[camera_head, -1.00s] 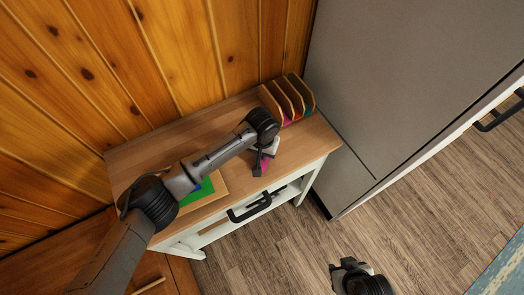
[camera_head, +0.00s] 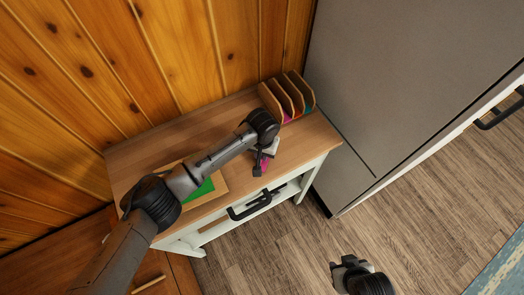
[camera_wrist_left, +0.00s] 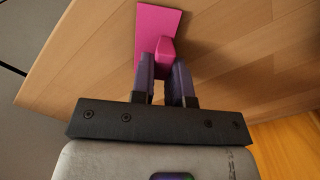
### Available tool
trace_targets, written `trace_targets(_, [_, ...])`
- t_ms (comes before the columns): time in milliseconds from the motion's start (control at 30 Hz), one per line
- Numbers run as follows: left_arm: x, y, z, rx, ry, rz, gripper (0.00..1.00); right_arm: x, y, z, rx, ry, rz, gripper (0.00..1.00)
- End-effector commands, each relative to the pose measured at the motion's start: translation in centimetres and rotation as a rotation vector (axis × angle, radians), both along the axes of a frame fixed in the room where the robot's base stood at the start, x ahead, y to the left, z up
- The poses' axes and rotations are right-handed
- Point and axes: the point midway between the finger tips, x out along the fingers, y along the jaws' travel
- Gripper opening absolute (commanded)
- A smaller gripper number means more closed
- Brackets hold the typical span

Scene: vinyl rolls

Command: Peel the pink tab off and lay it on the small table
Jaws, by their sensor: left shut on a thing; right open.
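The pink tab (camera_wrist_left: 160,25) shows in the left wrist view as a flat pink piece with a thicker pink grip. My left gripper (camera_wrist_left: 163,72) is shut on that grip. The flat part is over the wooden top of the small table (camera_head: 312,137); I cannot tell whether it touches the wood. In the head view my left gripper (camera_head: 262,164) is low over the right part of the tabletop, with a little pink showing beside its fingers. My right gripper (camera_head: 345,266) is open and empty, over the floor away from the table.
A wooden rack (camera_head: 291,100) with upright slots and coloured pieces stands at the table's back right. A board with a green sheet (camera_head: 203,189) lies partly under my left arm. A grey cabinet (camera_head: 350,110) stands right of the table. A black handle (camera_head: 250,206) is on the table's front.

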Motion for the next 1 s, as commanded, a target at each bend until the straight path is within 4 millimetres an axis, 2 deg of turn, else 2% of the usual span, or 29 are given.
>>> trace_targets(833, [0.03,-0.06,-0.21,-0.001,-0.001,-0.001,0.00,0.01,0.29,0.57,0.009,0.000,-0.006,0.43])
trace_targets(867, [0.04,-0.05,-0.22,-0.001,-0.001,-0.001,0.16,0.01,0.28,0.57,0.009,0.000,-0.006,0.43])
trace_targets(1000, [0.04,-0.04,-0.22,-0.001,-0.001,-0.001,0.30,0.00,0.17,0.57,0.006,0.000,-0.004,0.43])
